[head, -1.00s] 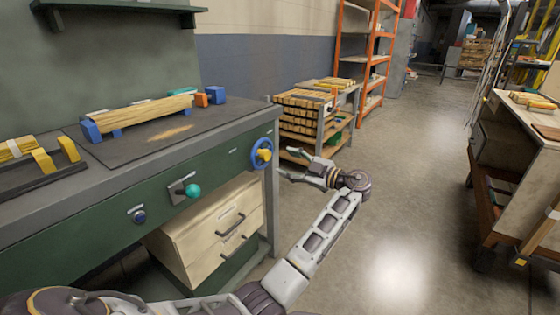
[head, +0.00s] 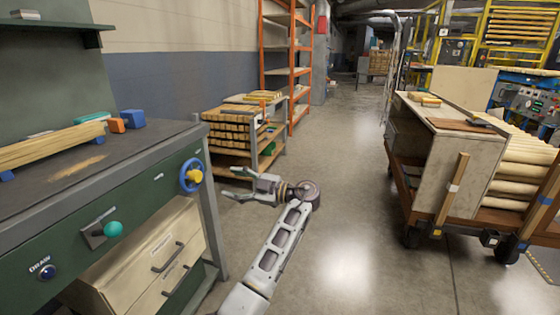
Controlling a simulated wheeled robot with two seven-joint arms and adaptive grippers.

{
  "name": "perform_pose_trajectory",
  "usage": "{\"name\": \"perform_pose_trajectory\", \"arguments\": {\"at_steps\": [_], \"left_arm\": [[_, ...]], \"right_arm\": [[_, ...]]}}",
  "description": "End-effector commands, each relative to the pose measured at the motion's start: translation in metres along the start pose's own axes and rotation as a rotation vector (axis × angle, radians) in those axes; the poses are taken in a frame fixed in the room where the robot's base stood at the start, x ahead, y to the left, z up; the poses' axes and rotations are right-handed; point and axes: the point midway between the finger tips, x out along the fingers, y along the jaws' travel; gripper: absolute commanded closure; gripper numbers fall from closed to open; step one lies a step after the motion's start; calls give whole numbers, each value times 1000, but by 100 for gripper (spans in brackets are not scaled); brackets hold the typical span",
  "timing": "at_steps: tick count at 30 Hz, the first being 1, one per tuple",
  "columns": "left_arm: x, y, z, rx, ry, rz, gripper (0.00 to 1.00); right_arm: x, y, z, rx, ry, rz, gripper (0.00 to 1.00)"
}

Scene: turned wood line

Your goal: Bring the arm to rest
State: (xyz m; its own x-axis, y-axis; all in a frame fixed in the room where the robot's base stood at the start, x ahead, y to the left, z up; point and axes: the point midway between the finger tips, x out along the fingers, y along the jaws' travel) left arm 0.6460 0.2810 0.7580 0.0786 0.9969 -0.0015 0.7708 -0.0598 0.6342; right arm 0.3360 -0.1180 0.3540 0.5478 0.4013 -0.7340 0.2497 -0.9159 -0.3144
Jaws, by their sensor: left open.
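My left arm reaches up from the bottom of the head view. My left gripper (head: 231,184) is open, with two pale fingers pointing left and nothing between them. It is in the aisle just right of the green workbench (head: 150,215), apart from the blue handwheel with a yellow hub (head: 192,176) in the picture. My right gripper is not in view.
A timber rack (head: 235,133) stands behind my gripper, with an orange shelf unit (head: 290,65) beyond. A wooden cart (head: 452,175) with rolls or round lengths stands at the right. The concrete floor (head: 340,190) between is clear.

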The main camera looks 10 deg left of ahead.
Motion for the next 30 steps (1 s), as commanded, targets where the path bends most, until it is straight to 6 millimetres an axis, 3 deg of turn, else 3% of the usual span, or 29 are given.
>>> {"name": "perform_pose_trajectory", "arguments": {"at_steps": [8,30], "left_arm": [[0,6,-8,0,0,0,42],[0,55,-67,0,0,0,42]], "right_arm": [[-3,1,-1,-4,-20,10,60],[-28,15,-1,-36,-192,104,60]]}}
